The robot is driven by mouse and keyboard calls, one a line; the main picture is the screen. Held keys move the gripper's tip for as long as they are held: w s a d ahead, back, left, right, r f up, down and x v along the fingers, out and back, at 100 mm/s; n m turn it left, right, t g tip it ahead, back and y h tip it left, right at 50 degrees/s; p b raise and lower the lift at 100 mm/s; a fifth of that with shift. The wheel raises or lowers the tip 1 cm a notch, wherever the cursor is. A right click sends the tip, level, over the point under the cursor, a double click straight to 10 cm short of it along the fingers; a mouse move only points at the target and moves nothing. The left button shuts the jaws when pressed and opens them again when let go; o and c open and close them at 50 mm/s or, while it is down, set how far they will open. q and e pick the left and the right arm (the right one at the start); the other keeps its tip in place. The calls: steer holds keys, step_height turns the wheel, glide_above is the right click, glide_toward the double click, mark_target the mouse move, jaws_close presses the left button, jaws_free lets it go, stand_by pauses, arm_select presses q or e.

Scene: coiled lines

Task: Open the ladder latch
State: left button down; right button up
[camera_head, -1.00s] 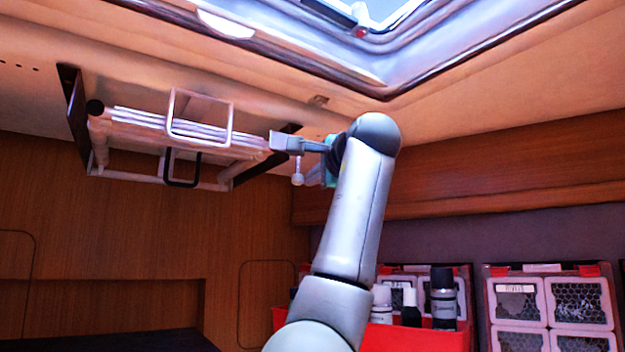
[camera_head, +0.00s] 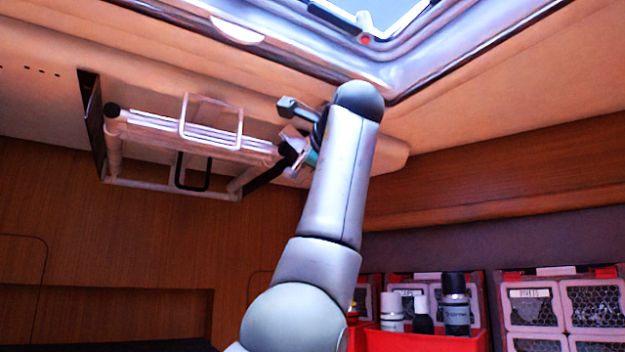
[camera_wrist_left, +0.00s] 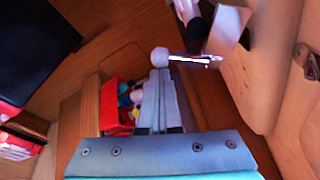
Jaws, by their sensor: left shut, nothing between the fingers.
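The folded ladder (camera_head: 175,140) hangs under the ceiling at the left in the head view, with white tubes and wire handles. In the left wrist view, a pale round knob on a thin metal rod (camera_wrist_left: 161,57) looks like its latch. The rod runs right toward a pale bracket (camera_wrist_left: 228,30). My left gripper (camera_wrist_left: 160,78) is shut and empty, its tips just below the knob in that picture; I cannot tell whether they touch. My right gripper is not in view.
A skylight frame (camera_head: 300,45) lies above. A red bin (camera_head: 420,340) with several bottles stands at the lower right, with boxes (camera_head: 560,300) beside it. Wood panels (camera_head: 60,200) back the left side. The space below the ladder is clear.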

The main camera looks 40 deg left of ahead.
arm_select(q)
steer(key=shift+s+a+r, duration=0.25)
steer(key=shift+s+r, duration=0.15)
steer(key=shift+s, duration=0.3)
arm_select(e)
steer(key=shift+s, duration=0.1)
